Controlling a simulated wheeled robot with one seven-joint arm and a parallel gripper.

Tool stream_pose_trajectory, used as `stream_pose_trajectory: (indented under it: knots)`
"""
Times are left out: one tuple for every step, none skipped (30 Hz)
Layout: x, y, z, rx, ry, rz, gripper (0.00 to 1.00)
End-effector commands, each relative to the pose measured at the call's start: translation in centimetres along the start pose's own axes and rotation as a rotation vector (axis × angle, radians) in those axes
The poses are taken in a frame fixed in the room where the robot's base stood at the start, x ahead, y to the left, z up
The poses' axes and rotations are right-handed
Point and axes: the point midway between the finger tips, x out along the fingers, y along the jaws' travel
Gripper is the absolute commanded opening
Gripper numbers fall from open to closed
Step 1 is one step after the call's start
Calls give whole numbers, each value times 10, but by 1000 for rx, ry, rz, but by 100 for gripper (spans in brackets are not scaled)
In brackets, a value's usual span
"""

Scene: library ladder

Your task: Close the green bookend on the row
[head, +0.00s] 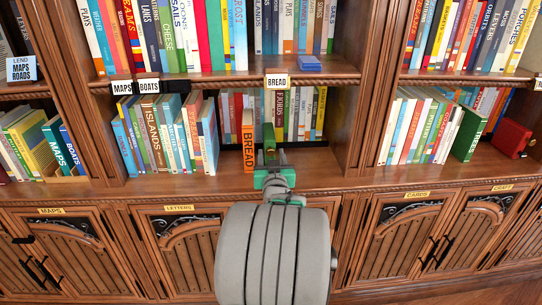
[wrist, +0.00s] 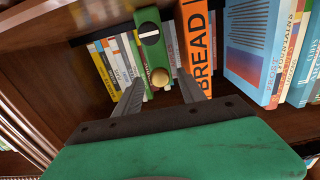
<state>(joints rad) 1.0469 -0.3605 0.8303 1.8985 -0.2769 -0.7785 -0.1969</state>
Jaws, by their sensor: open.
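The green bookend (head: 268,137) stands upright on the middle bay's lower shelf, just right of the orange BREAD book (head: 248,142). My gripper (head: 270,160) is in front of the bookend. In the wrist view its two fingers (wrist: 160,92) are apart, with the knob showing between and beyond them. I cannot tell whether they touch it.
More books (head: 300,115) stand at the back of this shelf. A wooden upright (head: 362,110) bounds the bay on the right, with free shelf space before it. Cupboards (head: 175,240) stand below.

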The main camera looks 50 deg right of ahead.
Motion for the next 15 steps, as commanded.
stream_pose_trajectory:
  knots:
    - [0, 0, 0, 0, 0, 0, 47]
    - [0, 0, 0, 0, 0, 0, 47]
    - [0, 0, 0, 0, 0, 0, 47]
    - [0, 0, 0, 0, 0, 0, 47]
    - [0, 0, 0, 0, 0, 0, 47]
    - [0, 0, 0, 0, 0, 0, 45]
    - [0, 0, 0, 0, 0, 0, 42]
    - [0, 0, 0, 0, 0, 0, 40]
    - [0, 0, 0, 0, 0, 0, 37]
    - [0, 0, 0, 0, 0, 0, 34]
    - [0, 0, 0, 0, 0, 0, 32]
    - [0, 0, 0, 0, 0, 0, 29]
    - [0, 0, 0, 0, 0, 0, 26]
    - [0, 0, 0, 0, 0, 0, 24]
    - [0, 0, 0, 0, 0, 0, 20]
